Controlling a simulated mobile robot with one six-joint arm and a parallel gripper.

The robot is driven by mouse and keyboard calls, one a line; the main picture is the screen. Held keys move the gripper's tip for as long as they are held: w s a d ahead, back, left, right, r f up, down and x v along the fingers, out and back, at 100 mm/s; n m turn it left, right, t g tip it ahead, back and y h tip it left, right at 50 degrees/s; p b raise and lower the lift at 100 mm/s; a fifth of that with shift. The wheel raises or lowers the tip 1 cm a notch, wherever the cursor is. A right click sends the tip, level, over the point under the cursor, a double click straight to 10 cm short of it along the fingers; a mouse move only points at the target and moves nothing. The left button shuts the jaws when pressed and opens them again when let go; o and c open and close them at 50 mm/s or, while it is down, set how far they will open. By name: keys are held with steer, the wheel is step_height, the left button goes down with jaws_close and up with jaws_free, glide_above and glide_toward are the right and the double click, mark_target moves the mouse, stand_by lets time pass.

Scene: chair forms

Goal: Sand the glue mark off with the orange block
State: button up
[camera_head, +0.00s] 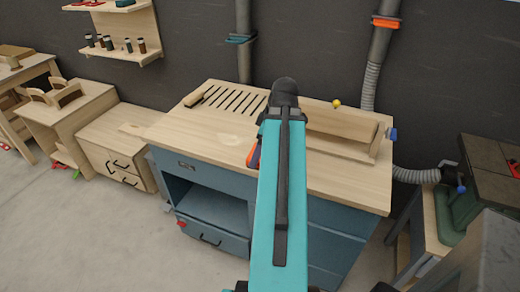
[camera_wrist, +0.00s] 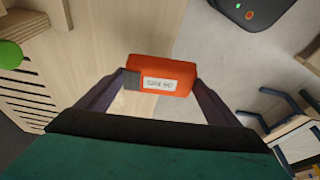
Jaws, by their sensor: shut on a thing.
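The orange block (camera_wrist: 160,72), with a white printed label, sits between the two fingertips of my gripper (camera_wrist: 160,82) in the wrist view. My gripper is shut on it. Behind the block, pale wood and grey floor show in that view. In the head view my arm covers most of the gripper; only a small bit of orange (camera_head: 251,158) shows at the arm's left side, over the workbench (camera_head: 205,140). Whether the block touches any surface cannot be told.
The workbench top has slots at its back left and a raised wooden fence (camera_head: 340,122) at the right. A low drawer unit (camera_head: 112,135) stands left. A green machine (camera_head: 485,185) stands right. Grey floor lies open at front left. A dark device (camera_wrist: 250,8) shows in the wrist view.

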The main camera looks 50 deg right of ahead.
steer(key=o, duration=0.3)
steer(key=shift+c, duration=0.7)
steer(key=shift+w+a+r, duration=0.1)
steer(key=shift+w+a, duration=0.15)
steer(key=shift+w, duration=0.25)
steer(key=w+a+r+m+h, duration=0.1)
steer(key=w+a+r, duration=0.2)
steer(key=w+a, duration=1.05)
steer(key=w+a+r+m, duration=0.2)
steer(key=w+a+r, duration=0.1)
steer(key=w+a, duration=1)
steer(key=w+a+r, duration=0.1)
steer(key=w+a, duration=0.1)
steer(key=a, duration=0.5)
steer(key=w+a+r, duration=0.1)
steer(key=a, duration=0.7)
steer(key=shift+w+a+m, duration=0.2)
steer(key=shift+w+m, duration=0.15)
steer(key=shift+m, duration=0.05)
